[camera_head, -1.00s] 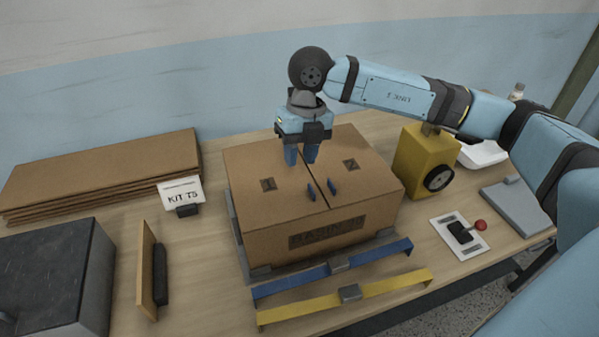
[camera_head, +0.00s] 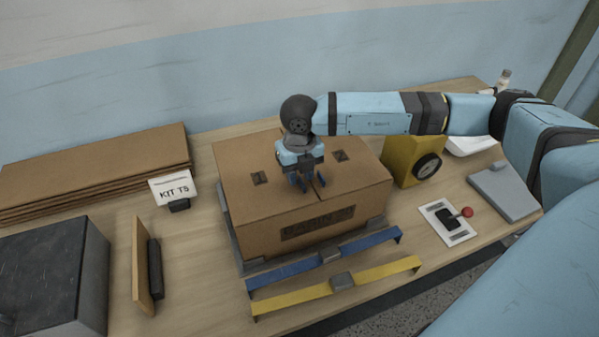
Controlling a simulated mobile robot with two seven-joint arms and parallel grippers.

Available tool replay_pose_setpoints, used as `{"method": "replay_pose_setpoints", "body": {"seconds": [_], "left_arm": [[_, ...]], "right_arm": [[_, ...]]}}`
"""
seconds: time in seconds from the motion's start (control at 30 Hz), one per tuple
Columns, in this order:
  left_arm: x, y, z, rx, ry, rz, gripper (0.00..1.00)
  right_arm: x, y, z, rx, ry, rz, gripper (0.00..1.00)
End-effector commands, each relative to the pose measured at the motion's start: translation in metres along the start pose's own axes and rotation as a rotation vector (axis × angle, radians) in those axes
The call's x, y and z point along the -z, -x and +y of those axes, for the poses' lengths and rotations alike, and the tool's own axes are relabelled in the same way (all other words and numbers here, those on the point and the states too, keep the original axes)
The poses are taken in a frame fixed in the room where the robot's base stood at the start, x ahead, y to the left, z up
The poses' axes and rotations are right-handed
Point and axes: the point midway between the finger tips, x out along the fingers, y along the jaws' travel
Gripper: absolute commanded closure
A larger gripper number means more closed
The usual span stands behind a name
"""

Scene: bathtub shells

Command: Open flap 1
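A brown cardboard box (camera_head: 235,213) with dark lettering on its front stands in the middle of the table. Its two top flaps, a left flap (camera_head: 236,184) and a right flap (camera_head: 358,179), lie flat and meet at a centre seam. Each has a small dark square mark; which is flap 1 I cannot read. Small blue pull tabs stand by the seam. My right gripper (camera_head: 308,184) points down over the seam at these tabs. Its fingers and the tabs overlap, so whether it grips one is unclear. My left gripper is out of view.
A blue strap bar (camera_head: 290,270) and a yellow one (camera_head: 375,275) lie in front. A yellow block with a dial (camera_head: 402,160) and a red-knobbed switch plate (camera_head: 447,223) are right. Flat cardboard (camera_head: 95,170), a KIT T5 sign (camera_head: 173,187) and a dark block (camera_head: 50,270) are left.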

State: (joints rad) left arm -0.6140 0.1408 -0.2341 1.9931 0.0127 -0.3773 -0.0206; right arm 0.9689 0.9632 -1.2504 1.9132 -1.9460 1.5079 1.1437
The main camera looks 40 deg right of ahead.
Motion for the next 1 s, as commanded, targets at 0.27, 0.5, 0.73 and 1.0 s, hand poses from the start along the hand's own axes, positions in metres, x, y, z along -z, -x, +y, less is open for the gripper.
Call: {"method": "replay_pose_setpoints", "body": {"seconds": [0.27, 0.5, 0.73, 1.0], "left_arm": [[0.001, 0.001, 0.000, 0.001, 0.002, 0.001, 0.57], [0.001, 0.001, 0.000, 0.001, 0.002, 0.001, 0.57], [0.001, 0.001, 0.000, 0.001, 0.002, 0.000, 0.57], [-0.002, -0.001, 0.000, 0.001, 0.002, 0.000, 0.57]], "right_arm": [[0.000, -0.008, 0.000, -0.001, 0.001, 0.000, 0.69], [0.000, -0.008, 0.000, -0.001, 0.001, 0.000, 0.94], [0.000, -0.008, 0.000, -0.001, 0.001, 0.000, 1.00], [-0.011, -0.003, 0.003, -0.002, -0.001, -0.003, 1.00]]}}
